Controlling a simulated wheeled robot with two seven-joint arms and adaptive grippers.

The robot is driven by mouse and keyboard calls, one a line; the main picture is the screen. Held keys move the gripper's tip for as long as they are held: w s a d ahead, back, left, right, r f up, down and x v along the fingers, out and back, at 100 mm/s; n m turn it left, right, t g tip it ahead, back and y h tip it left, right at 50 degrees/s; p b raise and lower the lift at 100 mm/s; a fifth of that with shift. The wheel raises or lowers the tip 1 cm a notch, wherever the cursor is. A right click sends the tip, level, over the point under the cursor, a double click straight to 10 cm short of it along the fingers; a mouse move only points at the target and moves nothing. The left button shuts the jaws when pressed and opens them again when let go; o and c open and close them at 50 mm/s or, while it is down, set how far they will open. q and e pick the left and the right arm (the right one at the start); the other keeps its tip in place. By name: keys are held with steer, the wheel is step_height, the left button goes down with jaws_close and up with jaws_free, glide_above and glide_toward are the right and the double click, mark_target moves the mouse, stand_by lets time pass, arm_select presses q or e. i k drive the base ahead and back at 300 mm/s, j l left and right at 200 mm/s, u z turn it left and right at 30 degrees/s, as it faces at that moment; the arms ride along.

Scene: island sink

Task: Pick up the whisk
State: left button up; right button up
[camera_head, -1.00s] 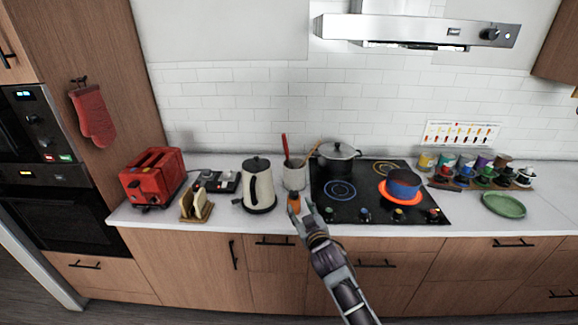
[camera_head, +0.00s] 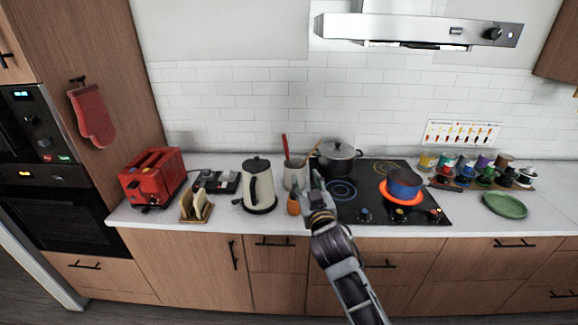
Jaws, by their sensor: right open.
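A light grey utensil crock (camera_head: 294,177) stands on the counter between the kettle and the cooktop. A red-handled utensil (camera_head: 285,147) and a wooden-handled utensil (camera_head: 312,151) stick up out of it. Their lower ends are hidden inside, so I cannot tell which one, if any, is the whisk. My right gripper (camera_head: 316,184) is open, just right of the crock and near its side. I cannot tell whether it touches the crock. My left gripper is not in view.
A small orange container (camera_head: 293,205) stands in front of the crock. A cream kettle (camera_head: 259,188) is on the left. A lidded pot (camera_head: 337,160) and a blue pot (camera_head: 403,185) on a glowing red burner are on the cooktop (camera_head: 372,209). A red toaster (camera_head: 153,178) stands farther left.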

mark_target(284, 142)
steer(key=i+j, duration=0.15)
steer(key=i, duration=0.3)
steer(key=i+j, duration=0.15)
steer(key=i, duration=0.35)
